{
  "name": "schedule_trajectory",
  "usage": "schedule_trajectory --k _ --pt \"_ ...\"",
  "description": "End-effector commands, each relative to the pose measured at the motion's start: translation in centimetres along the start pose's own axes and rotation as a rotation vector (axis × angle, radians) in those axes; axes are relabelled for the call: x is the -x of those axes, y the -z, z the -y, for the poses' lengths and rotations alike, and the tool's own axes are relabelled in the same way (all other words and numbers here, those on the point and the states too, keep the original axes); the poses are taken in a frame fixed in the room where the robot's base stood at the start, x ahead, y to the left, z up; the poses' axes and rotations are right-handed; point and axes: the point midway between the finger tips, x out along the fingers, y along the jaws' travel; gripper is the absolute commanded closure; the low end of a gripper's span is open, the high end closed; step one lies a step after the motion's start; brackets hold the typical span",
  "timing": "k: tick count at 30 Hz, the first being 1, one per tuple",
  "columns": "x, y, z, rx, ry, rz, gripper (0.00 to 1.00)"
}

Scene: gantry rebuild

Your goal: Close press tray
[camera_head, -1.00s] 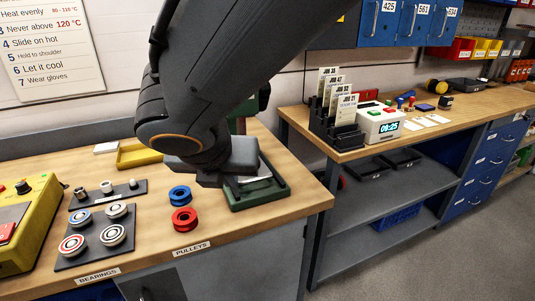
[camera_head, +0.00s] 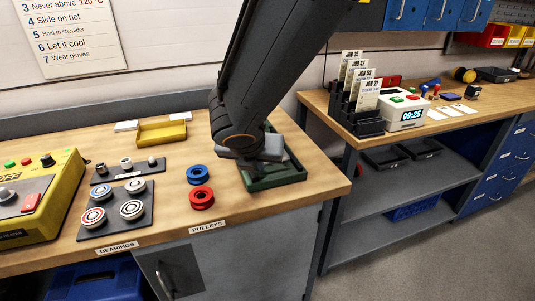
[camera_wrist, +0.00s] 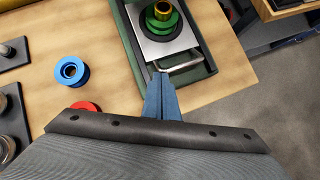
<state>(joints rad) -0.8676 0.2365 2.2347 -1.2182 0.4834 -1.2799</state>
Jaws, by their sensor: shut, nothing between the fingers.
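The press (camera_head: 278,182) has a dark green base near the bench's right corner, mostly behind my arm in the head view. In the wrist view, its green frame (camera_wrist: 135,48) surrounds a silver tray (camera_wrist: 150,50) with a wire handle (camera_wrist: 185,67) at the near end. A green pulley (camera_wrist: 163,22) with a brass-coloured centre sits on a black round seat on the tray. My gripper (camera_wrist: 161,76) is shut and empty, its blue fingertips at the handle's left end; I cannot tell whether they touch. The gripper also shows low over the press in the head view (camera_head: 264,160).
A blue pulley (camera_head: 198,175) and a red pulley (camera_head: 201,198) lie left of the press. Bearings stand on a dark plate (camera_head: 115,226) further left, near a yellow box (camera_head: 40,200). A yellow bin (camera_head: 162,132) is behind. Bare bench (camera_head: 325,180) lies right of the press.

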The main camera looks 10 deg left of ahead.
Motion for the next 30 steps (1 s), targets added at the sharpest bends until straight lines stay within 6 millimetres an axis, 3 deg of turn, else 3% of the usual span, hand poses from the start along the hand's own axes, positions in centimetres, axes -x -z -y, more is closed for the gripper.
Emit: schedule_trajectory --k 9,19,30 --pt "-0.1 -0.1 -0.1 0.000 0.000 -0.001 1.00" --pt "-1.9 -2.5 -1.6 -0.001 0.001 -0.001 1.00" --pt "-2.0 -2.8 -1.7 -0.002 0.000 0.003 1.00"
